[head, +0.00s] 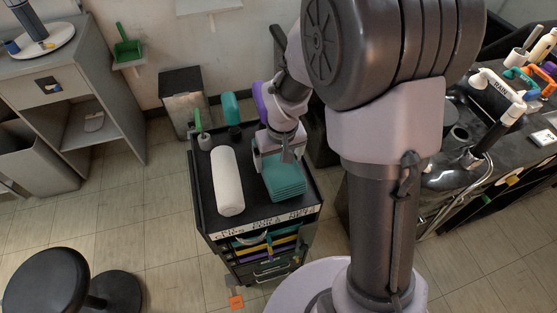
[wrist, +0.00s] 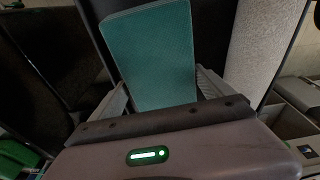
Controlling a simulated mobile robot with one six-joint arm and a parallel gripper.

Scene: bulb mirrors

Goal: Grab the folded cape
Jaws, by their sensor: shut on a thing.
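The folded cape is a teal, layered, rounded rectangle. In the head view the folded cape (head: 286,181) is on the black cart top, at its right front part. My gripper (head: 280,156) is over the cape's back end, pointing down, and is shut on it. In the wrist view the cape (wrist: 150,55) runs up from between the two grey fingers of my gripper (wrist: 160,98). The cape's gripped end is hidden behind the gripper body. I cannot tell whether the cape touches the cart top.
On the cart (head: 207,208), a white roll (head: 227,181) lies left of the cape. A teal-headed item (head: 231,108) and a green-handled item (head: 199,125) stand behind it. A black stool (head: 48,285) is front left. A dark counter (head: 440,185) with salon tools is right. Floor left of the cart is clear.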

